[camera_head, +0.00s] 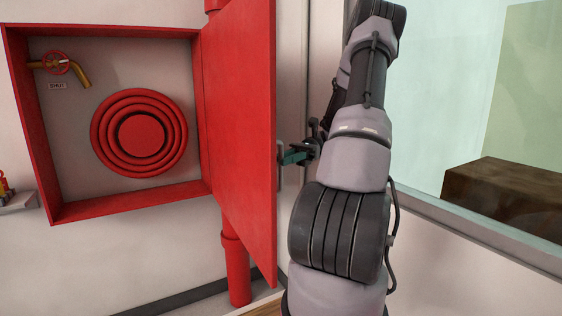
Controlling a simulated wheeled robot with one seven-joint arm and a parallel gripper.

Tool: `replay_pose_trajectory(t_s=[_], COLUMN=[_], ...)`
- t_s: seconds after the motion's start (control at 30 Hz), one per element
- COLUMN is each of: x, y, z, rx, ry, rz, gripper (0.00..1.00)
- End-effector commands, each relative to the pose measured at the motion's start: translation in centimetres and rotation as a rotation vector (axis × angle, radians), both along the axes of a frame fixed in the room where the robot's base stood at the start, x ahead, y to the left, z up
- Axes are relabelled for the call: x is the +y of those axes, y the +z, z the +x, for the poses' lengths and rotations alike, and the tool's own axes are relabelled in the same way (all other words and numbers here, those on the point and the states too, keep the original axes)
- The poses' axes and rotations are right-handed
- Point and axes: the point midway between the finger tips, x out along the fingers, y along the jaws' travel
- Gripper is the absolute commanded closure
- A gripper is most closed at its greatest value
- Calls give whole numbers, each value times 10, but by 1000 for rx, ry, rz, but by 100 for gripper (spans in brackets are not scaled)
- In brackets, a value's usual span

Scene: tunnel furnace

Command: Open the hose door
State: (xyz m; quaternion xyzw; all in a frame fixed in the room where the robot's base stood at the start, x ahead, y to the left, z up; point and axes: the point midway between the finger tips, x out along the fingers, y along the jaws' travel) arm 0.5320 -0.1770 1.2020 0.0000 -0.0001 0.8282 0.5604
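The red hose door (240,125) stands swung wide out from the right side of its red wall cabinet (120,212). Inside the cabinet a coiled red hose (140,133) is in plain view. The door's grey handle (280,178) shows at the door's free edge. My gripper (292,157), with dark and teal fingers, is at the handle from the right. The fingertips overlap the handle in the picture; I cannot tell whether they grip it or only touch it. My arm covers the area right of the gripper.
A valve with a red wheel (56,63) and brass spout sits in the cabinet's upper left, above a small "SHUT" label (57,86). A red pipe (237,270) runs below the door. A window (440,80) with a brown block (505,195) behind it is at right.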

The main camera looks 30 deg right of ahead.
Motion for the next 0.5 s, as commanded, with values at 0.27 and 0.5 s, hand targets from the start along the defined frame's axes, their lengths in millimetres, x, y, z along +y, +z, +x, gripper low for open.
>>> replay_pose_trajectory(t_s=[0.27,0.5], x=[-52,-85], y=[-1,-1], z=[20,34], rx=[-1,-1], ry=[-3,-1], rz=[2,1], gripper=[70,70])
